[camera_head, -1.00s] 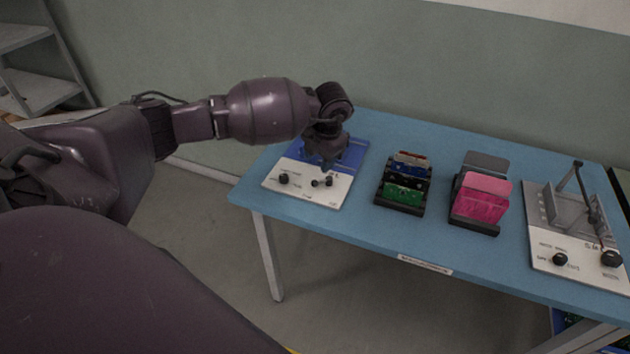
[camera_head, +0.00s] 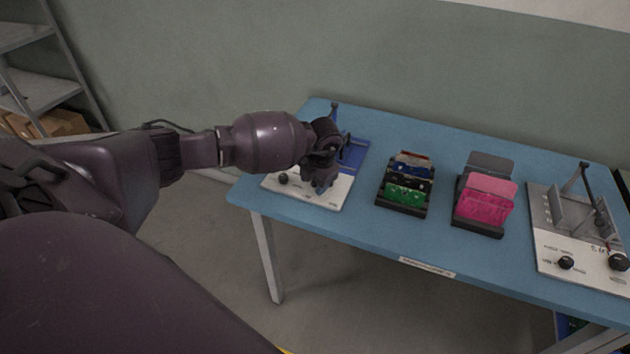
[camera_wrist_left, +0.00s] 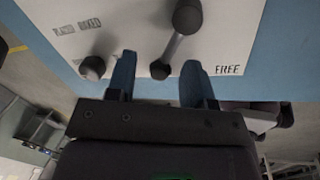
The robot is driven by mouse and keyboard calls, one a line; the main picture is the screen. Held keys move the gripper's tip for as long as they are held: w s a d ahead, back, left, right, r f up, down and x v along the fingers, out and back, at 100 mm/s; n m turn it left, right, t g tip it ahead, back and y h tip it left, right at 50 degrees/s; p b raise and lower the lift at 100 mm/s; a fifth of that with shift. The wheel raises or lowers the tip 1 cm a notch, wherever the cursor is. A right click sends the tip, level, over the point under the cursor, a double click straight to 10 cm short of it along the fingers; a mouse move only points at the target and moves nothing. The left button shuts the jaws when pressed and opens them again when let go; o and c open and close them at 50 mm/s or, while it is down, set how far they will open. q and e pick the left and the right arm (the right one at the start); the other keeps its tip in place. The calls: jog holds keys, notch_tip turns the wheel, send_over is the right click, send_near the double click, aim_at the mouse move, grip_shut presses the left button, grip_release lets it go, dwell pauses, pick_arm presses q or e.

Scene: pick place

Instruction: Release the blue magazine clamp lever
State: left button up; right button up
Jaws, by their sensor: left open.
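The blue magazine fixture has a white base plate (camera_head: 333,196) and a blue part (camera_head: 354,156) on the left of the table. My left gripper (camera_head: 320,186) is over the front of that plate, covering part of it. In the left wrist view the fingers of this gripper (camera_wrist_left: 158,65) are open. A lever with a grey rod (camera_wrist_left: 175,45) and a dark ball knob (camera_wrist_left: 187,16) lies over the white plate, its near end appearing between the fingers. I cannot tell whether they touch it. A black knob (camera_wrist_left: 92,68) is left of the fingers. My right gripper is not in view.
The word "FREE" (camera_wrist_left: 227,69) is printed on the plate. A black rack with boards (camera_head: 404,183), a rack with pink parts (camera_head: 484,200) and a grey fixture (camera_head: 580,225) stand to the right on the blue table (camera_head: 420,240). Bare table separates them.

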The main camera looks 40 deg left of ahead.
pick_arm(q)
grip_shut()
